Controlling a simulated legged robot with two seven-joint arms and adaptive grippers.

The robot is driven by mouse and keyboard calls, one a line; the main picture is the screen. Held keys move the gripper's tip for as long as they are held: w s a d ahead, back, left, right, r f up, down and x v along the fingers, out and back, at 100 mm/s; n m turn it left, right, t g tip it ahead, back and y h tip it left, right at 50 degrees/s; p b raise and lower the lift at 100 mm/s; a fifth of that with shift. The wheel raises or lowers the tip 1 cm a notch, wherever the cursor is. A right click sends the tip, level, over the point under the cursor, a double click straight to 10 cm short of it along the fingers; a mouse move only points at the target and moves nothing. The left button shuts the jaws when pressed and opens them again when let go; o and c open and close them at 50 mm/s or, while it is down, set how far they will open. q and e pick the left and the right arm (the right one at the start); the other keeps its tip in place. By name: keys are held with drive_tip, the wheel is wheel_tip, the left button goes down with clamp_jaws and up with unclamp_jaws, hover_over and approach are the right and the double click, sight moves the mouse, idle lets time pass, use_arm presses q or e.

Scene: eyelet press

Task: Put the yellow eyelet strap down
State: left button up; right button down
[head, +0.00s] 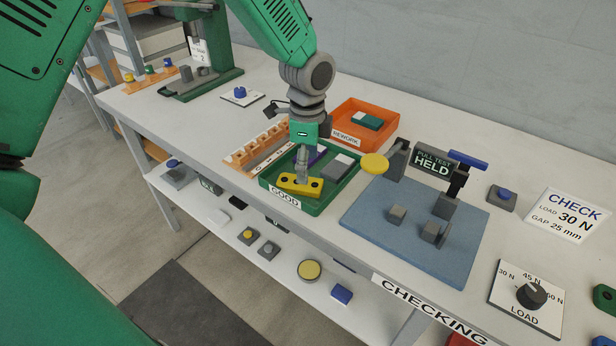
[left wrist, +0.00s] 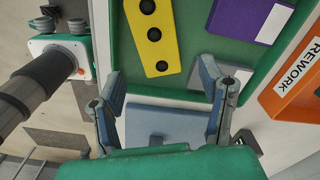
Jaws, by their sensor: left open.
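The yellow eyelet strap (head: 291,184) lies at the front of the green GOOD tray (head: 328,199). In the left wrist view the strap (left wrist: 152,38) shows dark holes and lies on the tray's green floor (left wrist: 193,25), ahead of the fingertips and not between them. My left gripper (head: 302,172) points down over the tray, and its fingers hide part of the strap in the head view. The left wrist view shows the gripper (left wrist: 162,85) with its fingers wide apart and nothing held. My right gripper is not in view.
The tray also holds a purple piece (head: 316,156) and a grey block (head: 341,166). The orange REWORK tray (head: 386,147) stands behind it, and an orange slotted rack (head: 258,150) is to its left. The pull-test fixture stands on a blue mat (head: 382,233) to the right.

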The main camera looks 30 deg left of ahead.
use_arm(q)
wheel_tip(320, 180, up, 6)
drive_tip(key=shift+r, duration=0.25)
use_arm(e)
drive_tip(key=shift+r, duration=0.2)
use_arm(q)
drive_tip(key=shift+s, duration=0.1)
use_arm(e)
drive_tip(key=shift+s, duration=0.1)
